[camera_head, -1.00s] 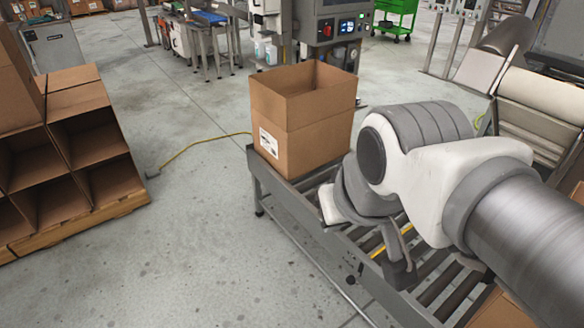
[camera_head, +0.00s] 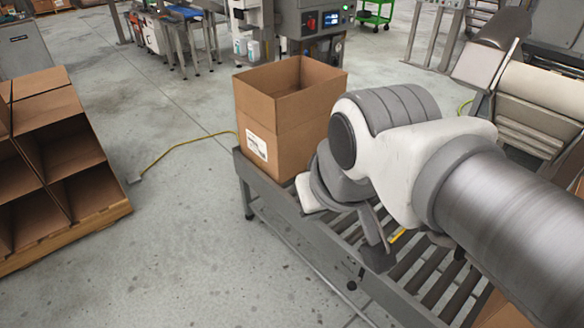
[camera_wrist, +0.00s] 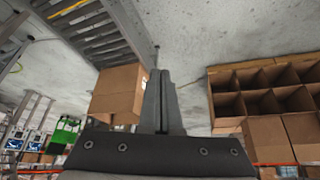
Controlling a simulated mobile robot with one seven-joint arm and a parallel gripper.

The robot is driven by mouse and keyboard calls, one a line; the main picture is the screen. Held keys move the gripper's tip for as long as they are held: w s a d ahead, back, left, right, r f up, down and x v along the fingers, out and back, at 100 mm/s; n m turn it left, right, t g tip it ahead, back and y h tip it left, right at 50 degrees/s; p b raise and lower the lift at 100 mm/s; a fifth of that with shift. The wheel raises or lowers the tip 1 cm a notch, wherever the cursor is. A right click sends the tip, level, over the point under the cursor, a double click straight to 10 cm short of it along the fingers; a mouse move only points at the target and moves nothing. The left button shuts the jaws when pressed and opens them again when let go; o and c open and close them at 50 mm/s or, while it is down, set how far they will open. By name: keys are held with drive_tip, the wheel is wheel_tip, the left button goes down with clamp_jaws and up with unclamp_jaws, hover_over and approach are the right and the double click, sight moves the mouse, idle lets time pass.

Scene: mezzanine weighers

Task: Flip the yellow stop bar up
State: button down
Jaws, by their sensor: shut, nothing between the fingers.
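A yellow strip (camera_wrist: 68,8), likely the bar, shows at the top left of the wrist view, on the conveyor. My gripper (camera_head: 378,262) points down over the conveyor, just left of the visible piece of bar. Its fingers (camera_wrist: 161,74) are together and empty in the wrist view. I cannot tell whether they touch the bar.
An open cardboard box (camera_head: 285,125) stands upright on the conveyor's far end, close to my wrist. It also shows in the wrist view (camera_wrist: 117,92). A shelf of cardboard bins (camera_head: 65,165) stands at left. A yellow cable (camera_head: 180,145) crosses the otherwise open floor.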

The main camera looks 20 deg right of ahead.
drive_tip(key=w+d+f+n+g+h+b, duration=0.2)
drive_tip(key=w+d+f+n+h+b, duration=0.3)
drive_tip(key=f, duration=0.7)
drive_tip(key=w+d+f+g+h+b, duration=0.3)
drive_tip(key=w+f, duration=0.4)
drive_tip(key=f, duration=0.6)
drive_tip(key=w+d+f+n+g+h+b, duration=0.1)
drive_tip(key=w+d+f+n+h+b, duration=0.15)
drive_tip(key=w+d+f+b, duration=0.65)
drive_tip(key=s+f+n+t+b, duration=0.1)
drive_tip(key=f+n, duration=0.3)
drive_tip(key=f, duration=1)
drive_tip(key=s+f+n+t+b, duration=0.1)
drive_tip(key=s+f+n+t, duration=0.2)
drive_tip(key=f, duration=1.2)
drive_tip(key=s+f+n+t+h+b, duration=0.1)
drive_tip(key=f+n, duration=0.5)
drive_tip(key=f, duration=0.9)
drive_tip(key=shift+s+a+n+t, duration=0.35)
drive_tip(key=shift+s+a+t, duration=0.05)
drive_tip(key=shift+t, duration=0.1)
drive_tip(key=shift+d+f, duration=0.1)
drive_tip(key=shift+f, duration=0.05)
